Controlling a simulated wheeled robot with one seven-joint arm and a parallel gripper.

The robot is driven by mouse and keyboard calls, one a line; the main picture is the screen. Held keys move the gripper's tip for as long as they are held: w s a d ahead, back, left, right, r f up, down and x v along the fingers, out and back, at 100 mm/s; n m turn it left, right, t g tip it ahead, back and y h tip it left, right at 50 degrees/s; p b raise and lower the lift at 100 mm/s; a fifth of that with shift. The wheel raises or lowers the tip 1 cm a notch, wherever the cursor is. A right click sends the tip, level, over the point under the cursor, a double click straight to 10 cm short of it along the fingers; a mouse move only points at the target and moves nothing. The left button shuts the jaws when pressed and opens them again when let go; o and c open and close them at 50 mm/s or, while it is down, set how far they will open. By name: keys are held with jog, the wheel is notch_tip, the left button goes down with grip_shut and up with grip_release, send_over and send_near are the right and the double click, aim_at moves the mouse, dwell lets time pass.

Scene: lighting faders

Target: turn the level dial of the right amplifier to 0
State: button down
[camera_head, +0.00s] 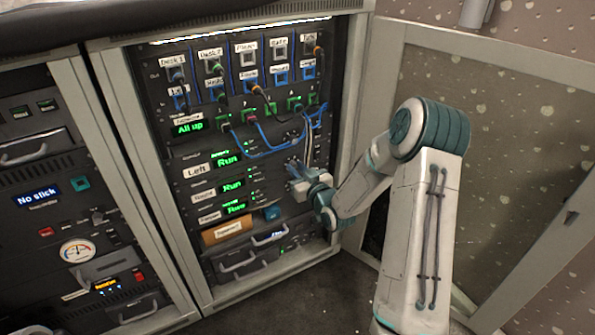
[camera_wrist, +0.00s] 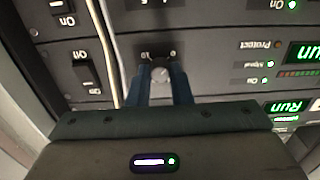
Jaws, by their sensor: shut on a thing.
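The top one is labelled "Left" (camera_head: 196,171). The label of the middle one (camera_head: 203,195) is blurred, but its place below "Left" fits the right amplifier. My gripper (camera_head: 301,184) is at the right end of these panels. In the wrist view, which is upside down, its blue fingers (camera_wrist: 160,88) are shut on a small round grey level dial (camera_wrist: 160,73). A "10" shows at the dial's left and a "0" at its right. The fingers hide part of the dial; its exact setting is unclear.
White cables (camera_wrist: 109,45) hang close beside my fingers. Black rocker switches (camera_wrist: 87,74) sit beyond them. Blue patch cables (camera_head: 262,137) loop above the amplifiers. An open cabinet door (camera_head: 470,68) stands to the right, close to my arm.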

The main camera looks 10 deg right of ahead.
jog(key=c, duration=1.3)
grip_release()
jog(key=shift+s+d, duration=0.1)
jog(key=shift+s, duration=0.05)
jog(key=p+v, duration=0.3)
jog(key=v, duration=1)
jog(key=shift+s, duration=0.25)
